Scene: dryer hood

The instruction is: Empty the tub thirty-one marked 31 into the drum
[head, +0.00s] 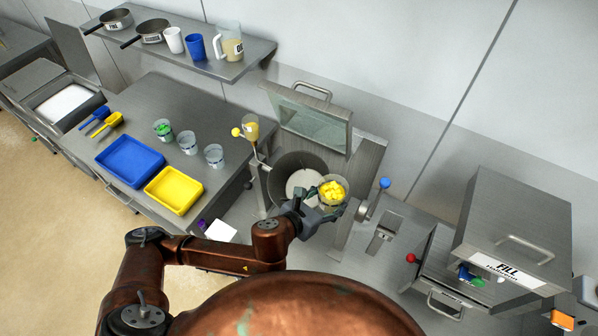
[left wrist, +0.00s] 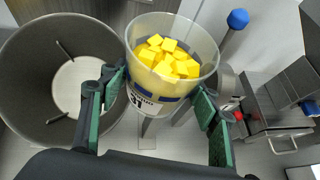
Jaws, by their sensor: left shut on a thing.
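My left gripper (head: 322,212) is shut on a clear tub of yellow cubes (head: 333,191). In the left wrist view the fingers (left wrist: 158,112) clasp the tub (left wrist: 196,30) from both sides. The tub is at the drum's right rim; the drum also shows left of the tub in the left wrist view (left wrist: 28,70). My right gripper is not in view.
A glazed lid (head: 314,119) stands raised behind the drum. A blue-knobbed lever (head: 384,183) stands right of it. The left table holds a blue tray (head: 131,160), a yellow tray (head: 174,190) and clear tubs (head: 187,142). A hood marked FILL (head: 515,225) is at the right.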

